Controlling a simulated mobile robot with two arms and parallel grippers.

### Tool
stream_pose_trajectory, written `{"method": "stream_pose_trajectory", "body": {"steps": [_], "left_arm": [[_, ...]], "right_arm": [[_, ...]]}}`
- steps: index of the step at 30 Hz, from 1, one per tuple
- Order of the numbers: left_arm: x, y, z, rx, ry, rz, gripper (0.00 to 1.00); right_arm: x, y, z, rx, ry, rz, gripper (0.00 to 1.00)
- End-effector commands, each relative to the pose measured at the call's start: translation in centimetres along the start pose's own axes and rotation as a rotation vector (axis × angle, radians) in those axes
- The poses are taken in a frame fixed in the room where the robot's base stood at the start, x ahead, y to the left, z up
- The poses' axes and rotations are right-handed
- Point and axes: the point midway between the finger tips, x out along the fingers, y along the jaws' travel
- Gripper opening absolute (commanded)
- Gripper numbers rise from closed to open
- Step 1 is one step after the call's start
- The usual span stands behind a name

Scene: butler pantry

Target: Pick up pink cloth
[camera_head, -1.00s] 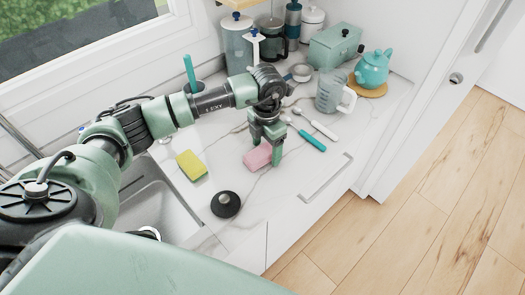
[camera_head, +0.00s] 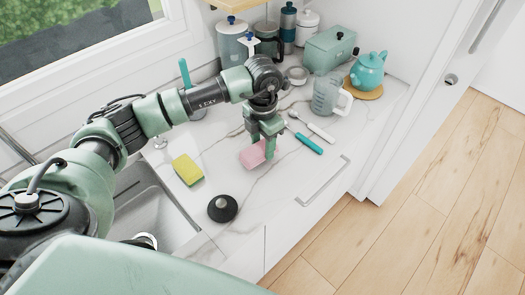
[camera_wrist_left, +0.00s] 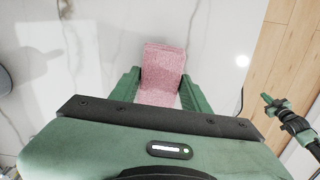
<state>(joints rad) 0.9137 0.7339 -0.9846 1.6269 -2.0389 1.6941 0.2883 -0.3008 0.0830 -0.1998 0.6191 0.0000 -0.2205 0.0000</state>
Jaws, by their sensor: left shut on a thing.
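The pink cloth (camera_head: 252,156) is a small folded block above the white marble counter, between the sponge and the turquoise-handled utensils. My left gripper (camera_head: 263,150) reaches down from above and is shut on it. In the left wrist view the cloth (camera_wrist_left: 163,72) sits between the two green fingers of the left gripper (camera_wrist_left: 160,92) and sticks out past their tips. Whether its lower edge touches the counter is hard to tell. My right gripper (camera_wrist_left: 275,108) shows small at the right edge of the left wrist view; its jaws are unclear.
A yellow-green sponge (camera_head: 187,170) and a black round stopper (camera_head: 222,208) lie near the sink (camera_head: 150,205). Utensils (camera_head: 308,144), a clear jug (camera_head: 326,95), a teal teapot (camera_head: 368,70) and a green bread box (camera_head: 330,48) stand right and behind. The front counter is mostly clear.

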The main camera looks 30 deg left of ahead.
Motion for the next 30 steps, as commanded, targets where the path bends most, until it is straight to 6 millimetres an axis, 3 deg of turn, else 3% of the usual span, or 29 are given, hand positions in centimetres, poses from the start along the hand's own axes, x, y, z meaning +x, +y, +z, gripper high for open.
{"method": "stream_pose_trajectory", "body": {"steps": [18, 24, 30], "left_arm": [[-14.1, 0.0, 0.1, 0.0, -0.005, 0.001, 0.07], [-16.5, 0.0, 0.0, 0.0, -0.002, 0.001, 0.07], [-17.2, 0.0, 0.0, 0.0, 0.0, -0.001, 0.07]], "right_arm": [[3.4, -0.3, 0.1, 0.0, 0.004, -0.003, 0.0], [3.1, -0.5, 0.0, 0.001, 0.005, -0.005, 0.0], [3.1, -0.5, 0.0, 0.002, 0.005, -0.005, 0.0]]}}
